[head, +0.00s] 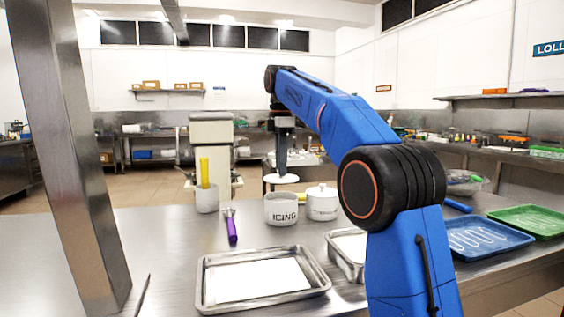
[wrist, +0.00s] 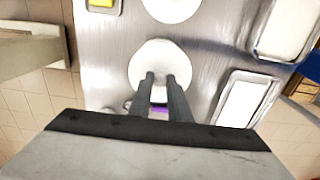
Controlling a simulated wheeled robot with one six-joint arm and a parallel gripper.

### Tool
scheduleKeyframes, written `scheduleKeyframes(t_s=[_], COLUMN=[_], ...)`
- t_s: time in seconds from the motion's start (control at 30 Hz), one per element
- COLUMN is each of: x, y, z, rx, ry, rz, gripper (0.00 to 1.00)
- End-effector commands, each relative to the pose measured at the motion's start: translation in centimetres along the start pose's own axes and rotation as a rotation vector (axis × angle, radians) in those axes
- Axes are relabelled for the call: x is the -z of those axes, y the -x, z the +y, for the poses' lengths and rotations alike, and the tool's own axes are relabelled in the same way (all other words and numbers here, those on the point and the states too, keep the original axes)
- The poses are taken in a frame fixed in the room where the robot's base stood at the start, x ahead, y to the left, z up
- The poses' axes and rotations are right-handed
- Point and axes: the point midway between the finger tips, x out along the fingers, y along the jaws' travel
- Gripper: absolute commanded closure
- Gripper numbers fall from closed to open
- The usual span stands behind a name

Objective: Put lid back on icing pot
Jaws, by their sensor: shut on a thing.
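My gripper (head: 281,168) points straight down and is shut on a white round lid (head: 281,179). The lid is held about level, in the air. In the head view it shows just above the white icing pot (head: 281,210), marked ICING, with a small gap between them. The pot stands upright and uncovered on the steel table. In the wrist view, the fingertips (wrist: 160,77) are close together over the lid (wrist: 157,56), hiding the grip point. I cannot pick out the icing pot for sure in the wrist view.
A white lidded pot (head: 323,203) stands close right of the icing pot. A purple-handled tool (head: 231,228) and a white holder (head: 207,201) with a yellow item are to the left. A metal tray (head: 212,302) lies in front. Blue (head: 486,240) and green (head: 528,222) trays are right.

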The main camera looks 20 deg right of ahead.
Motion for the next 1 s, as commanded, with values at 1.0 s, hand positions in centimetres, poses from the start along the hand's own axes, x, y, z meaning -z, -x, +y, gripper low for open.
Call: scheduleKeyframes(t_s=[1.0], x=[0.0], y=[-5.1], z=[0.0], rx=[0.001], ry=[0.000], rz=[0.000], gripper=[1.00])
